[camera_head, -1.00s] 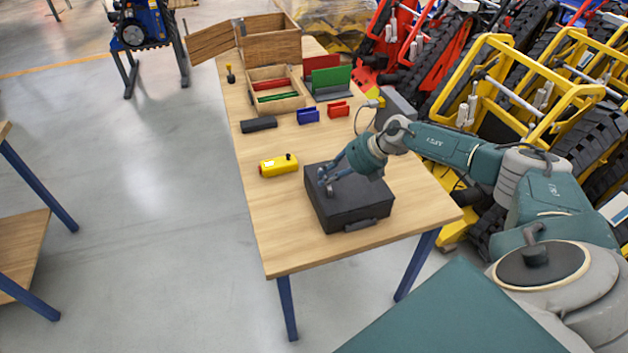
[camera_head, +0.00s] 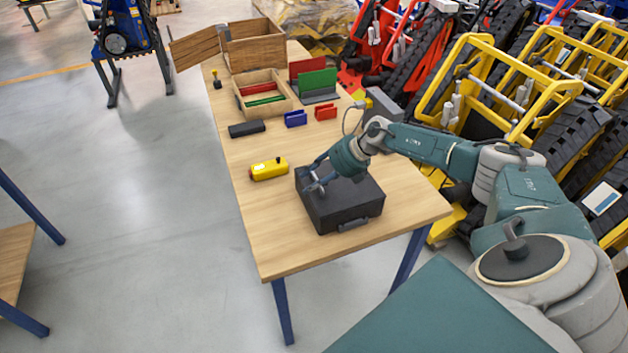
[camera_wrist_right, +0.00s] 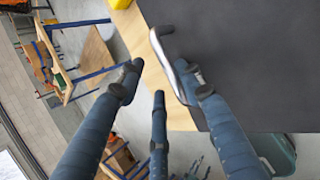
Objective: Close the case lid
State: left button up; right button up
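The dark grey case (camera_head: 345,205) sits on the wooden table, and its top looks flat and down in the head view. A small handle (camera_head: 353,225) is on its near side. My right gripper (camera_head: 314,180) is over the case's left edge with its fingers spread. The right wrist view shows the fingers (camera_wrist_right: 158,88) apart with nothing between them. There, a curved grey metal handle (camera_wrist_right: 170,62) at the edge of the dark case surface (camera_wrist_right: 250,60) is close beside the right-hand finger; contact is unclear. My left gripper is not in view.
A yellow cylinder (camera_head: 269,169) lies left of the case. Behind it are a black block (camera_head: 246,129), blue (camera_head: 295,119) and red (camera_head: 326,113) holders, and a wooden tray (camera_head: 283,104). Tracked carriers (camera_head: 500,90) stand close to the table's right. The table's near end is clear.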

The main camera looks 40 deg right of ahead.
jog(key=shift+d, duration=0.15)
jog(key=shift+s+d+r, duration=0.25)
jog(key=shift+r, duration=0.05)
jog(key=v, duration=1.1)
jog(key=shift+a, duration=0.1)
